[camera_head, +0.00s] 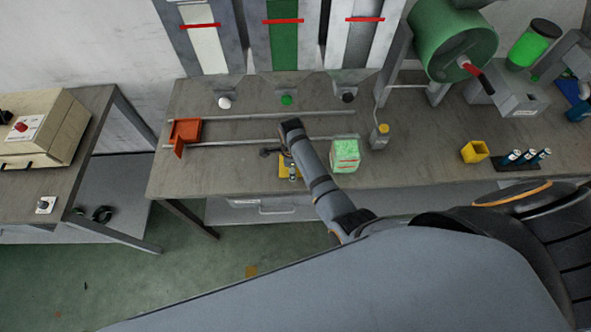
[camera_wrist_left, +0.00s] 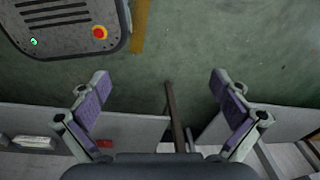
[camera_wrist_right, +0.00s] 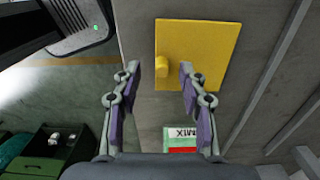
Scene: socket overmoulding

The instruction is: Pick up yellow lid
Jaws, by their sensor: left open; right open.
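The yellow lid (camera_wrist_right: 212,52) is a flat square plate with a small raised knob (camera_wrist_right: 162,66), lying on the grey workbench in the right wrist view. My right gripper (camera_wrist_right: 159,68) is open over the lid, with the knob between its fingertips in the picture, nearer the left finger. I cannot tell how high the fingertips are above it. In the head view the lid (camera_head: 283,173) is partly hidden by my right gripper and arm. My left gripper (camera_wrist_left: 162,82) is open and empty above the green floor, away from the bench.
A green box (camera_head: 345,153) with a red stripe stands right of the lid, near my right arm. An orange-red part (camera_head: 185,132) sits by the metal rails at left. A yellow open container (camera_head: 474,151) and several blue cylinders (camera_head: 527,157) are farther right.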

